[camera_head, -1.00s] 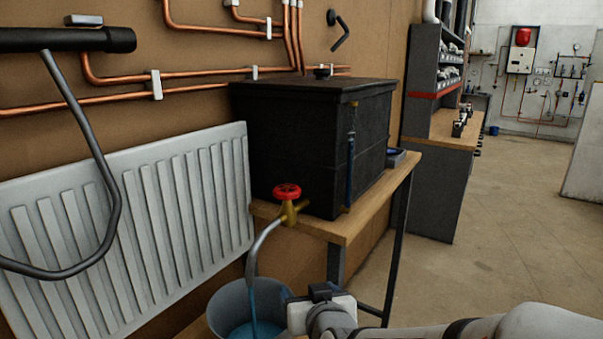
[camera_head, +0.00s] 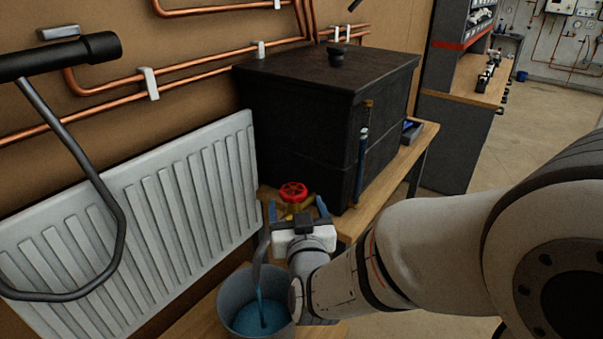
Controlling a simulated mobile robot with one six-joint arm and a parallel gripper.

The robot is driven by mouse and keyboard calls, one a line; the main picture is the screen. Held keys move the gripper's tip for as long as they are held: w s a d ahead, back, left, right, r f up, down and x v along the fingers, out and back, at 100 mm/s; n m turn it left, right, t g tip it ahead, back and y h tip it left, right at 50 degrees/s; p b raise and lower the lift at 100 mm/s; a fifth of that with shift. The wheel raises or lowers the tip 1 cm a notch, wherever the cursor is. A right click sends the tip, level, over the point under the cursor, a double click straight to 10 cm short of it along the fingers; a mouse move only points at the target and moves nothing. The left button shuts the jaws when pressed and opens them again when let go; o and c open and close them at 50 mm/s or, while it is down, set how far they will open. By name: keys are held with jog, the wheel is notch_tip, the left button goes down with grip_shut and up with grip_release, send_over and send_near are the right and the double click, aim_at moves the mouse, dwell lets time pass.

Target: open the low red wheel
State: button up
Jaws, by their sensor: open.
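The red wheel (camera_head: 293,191) sits on top of a brass tap at the lower front of a black tank (camera_head: 300,120). A grey spout (camera_head: 262,250) runs down from the tap, and blue liquid shows below it in a grey bucket (camera_head: 236,292). My gripper (camera_head: 297,208) is open. Its two blue-tipped fingers point up toward the tap, one on each side of the brass body just below the wheel in the picture. Part of the tap is hidden behind my gripper. I cannot tell whether the fingers touch it.
A white radiator (camera_head: 140,225) hangs on the wall at left. A dark bent bar with a thick black end (camera_head: 60,55) crosses the left foreground. Copper pipes (camera_head: 190,75) run along the wall. The wooden bench (camera_head: 385,200) carries the tank. Open floor lies at right.

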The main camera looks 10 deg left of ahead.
aim_at(293, 194)
jog(key=shift+p+x, duration=0.8)
jog(key=shift+x, duration=1.9)
jog(key=shift+c, duration=0.5)
jog(key=c, duration=0.9)
jog(key=shift+f+b, duration=0.15)
jog(key=shift+b, duration=0.3)
